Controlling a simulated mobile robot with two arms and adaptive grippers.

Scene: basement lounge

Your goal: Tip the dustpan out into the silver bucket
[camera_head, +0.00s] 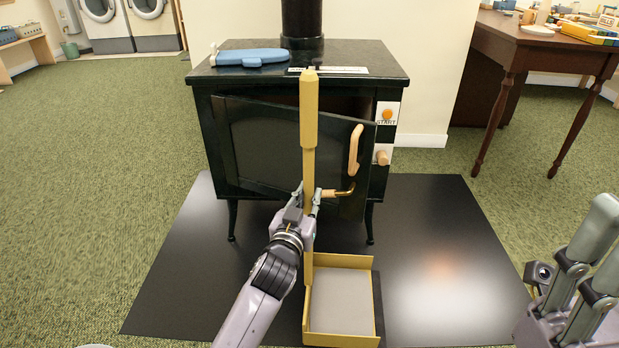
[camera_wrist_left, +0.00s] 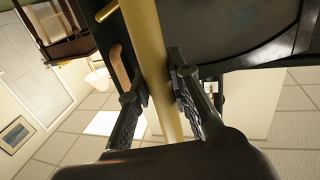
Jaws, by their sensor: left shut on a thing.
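The dustpan has a long, upright yellow handle (camera_head: 310,115) and a yellow-walled pan (camera_head: 345,261) low over the black floor plate. The pan's inside shows a flat pale grey surface; I cannot tell whether that is its floor or a load. My left gripper (camera_head: 308,194) is shut on the handle's lower half. In the left wrist view the handle (camera_wrist_left: 146,40) runs between the two fingers (camera_wrist_left: 160,88). My right gripper (camera_head: 590,255) is at the right edge, apart from the dustpan; its opening is unclear. I cannot make out the silver bucket; only a pale sliver (camera_head: 96,346) shows at the bottom edge.
A black stove (camera_head: 270,150) stands close behind the handle, its door (camera_head: 285,145) ajar. A blue object (camera_head: 250,57) lies on top. The black floor plate (camera_head: 440,260) is clear to the right. A wooden table (camera_head: 510,45) stands back right. Green carpet (camera_head: 90,170) is open at left.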

